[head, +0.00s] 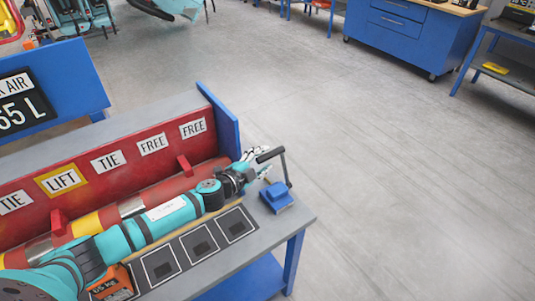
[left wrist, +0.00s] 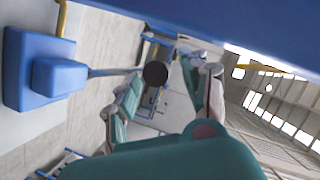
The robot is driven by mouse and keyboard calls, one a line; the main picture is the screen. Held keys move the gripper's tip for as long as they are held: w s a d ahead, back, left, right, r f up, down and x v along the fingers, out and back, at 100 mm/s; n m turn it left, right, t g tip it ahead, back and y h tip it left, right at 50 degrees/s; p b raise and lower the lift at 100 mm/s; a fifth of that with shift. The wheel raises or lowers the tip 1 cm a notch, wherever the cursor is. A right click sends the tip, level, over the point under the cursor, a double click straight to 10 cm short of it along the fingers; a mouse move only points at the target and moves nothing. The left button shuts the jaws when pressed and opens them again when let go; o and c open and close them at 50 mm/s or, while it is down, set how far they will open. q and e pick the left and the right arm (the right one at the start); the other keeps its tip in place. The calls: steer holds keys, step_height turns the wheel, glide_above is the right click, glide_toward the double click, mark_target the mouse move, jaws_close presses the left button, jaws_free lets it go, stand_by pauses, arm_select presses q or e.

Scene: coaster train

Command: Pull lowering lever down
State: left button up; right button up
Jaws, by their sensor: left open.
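The lowering lever (head: 284,170) stands up from a blue block (head: 276,198) at the right end of the workbench. Its black handle (head: 270,154) sticks out sideways to the left at the top. In the left wrist view the lever's grey rod (left wrist: 108,72) runs from the blue block (left wrist: 60,77) to the dark round end of the handle (left wrist: 155,74). My left gripper (head: 259,165) is open, just left of and slightly below the handle. It holds nothing. Whether a finger touches the handle cannot be told. My right gripper is not in view.
A red panel (head: 105,180) with TIE, LIFT and FREE labels stands behind my left arm. A red and yellow cylinder (head: 178,184) lies along it. An orange weight (head: 112,283) and dark square pads (head: 199,243) are on the bench. The floor to the right is clear.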

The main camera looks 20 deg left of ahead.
arm_select(q)
steer(key=shift+x, duration=1.1)
steer(key=shift+w+d, duration=0.1)
steer(key=shift+w, duration=0.25)
steer(key=c, duration=0.9)
steer(key=shift+f, duration=0.1)
jaws_close()
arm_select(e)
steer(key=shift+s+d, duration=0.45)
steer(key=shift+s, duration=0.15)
